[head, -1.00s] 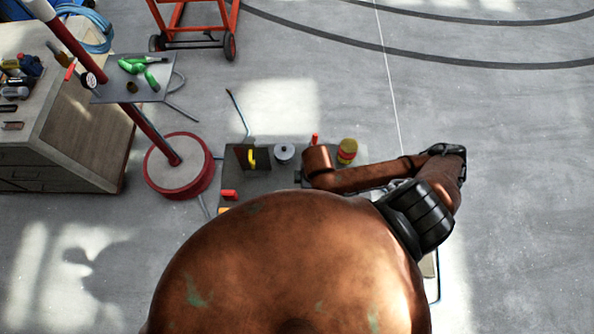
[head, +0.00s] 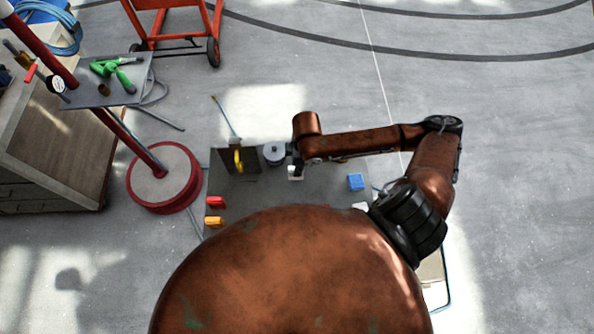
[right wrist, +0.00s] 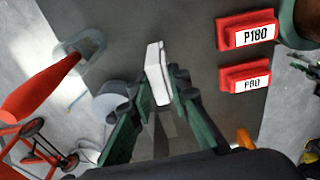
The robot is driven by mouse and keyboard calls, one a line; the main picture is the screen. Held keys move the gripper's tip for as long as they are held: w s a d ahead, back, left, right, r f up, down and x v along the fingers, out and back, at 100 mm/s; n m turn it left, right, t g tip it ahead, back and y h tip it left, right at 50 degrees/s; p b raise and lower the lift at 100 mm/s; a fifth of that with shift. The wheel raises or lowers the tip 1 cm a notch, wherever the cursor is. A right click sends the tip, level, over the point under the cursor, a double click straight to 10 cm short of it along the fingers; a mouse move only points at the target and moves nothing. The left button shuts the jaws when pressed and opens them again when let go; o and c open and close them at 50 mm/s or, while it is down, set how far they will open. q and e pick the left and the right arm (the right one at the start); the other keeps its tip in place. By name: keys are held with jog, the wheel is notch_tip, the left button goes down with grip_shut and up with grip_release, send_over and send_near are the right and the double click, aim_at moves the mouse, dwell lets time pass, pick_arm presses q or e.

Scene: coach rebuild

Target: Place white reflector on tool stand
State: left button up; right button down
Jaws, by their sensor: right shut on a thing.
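My right gripper (right wrist: 160,118) is shut on a white block, which I take as the white reflector (right wrist: 157,72); it juts out beyond the dark green fingers. In the head view the white reflector (head: 295,173) shows below the end of my right arm, over the dark grey bench top. A stand with a red pole, a grey tray (head: 135,85) and a round red-rimmed base (head: 163,178) is at the left; I take it as the tool stand. Green tools (head: 118,72) lie on its tray. My left gripper is not in view.
The grey bench (head: 325,185) holds a grey round canister (head: 273,154), a yellow-handled thing (head: 238,160), a blue block (head: 356,181) and red (head: 215,202) and orange (head: 213,221) blocks. A wooden cabinet (head: 60,165) and a red cart (head: 170,20) stand beyond. Floor lies open at right.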

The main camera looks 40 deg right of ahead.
jog(key=shift+w+d+f, duration=0.2)
jog(key=shift+w+f, duration=0.1)
jog(key=shift+f, duration=0.1)
jog(key=shift+w+d+f, duration=0.1)
jog(key=shift+f, duration=1.65)
jog(key=c, duration=1.8)
grip_release()
jog(key=r, duration=1.2)
jog(key=shift+s+d+p, duration=0.35)
jog(key=shift+s+d, duration=0.05)
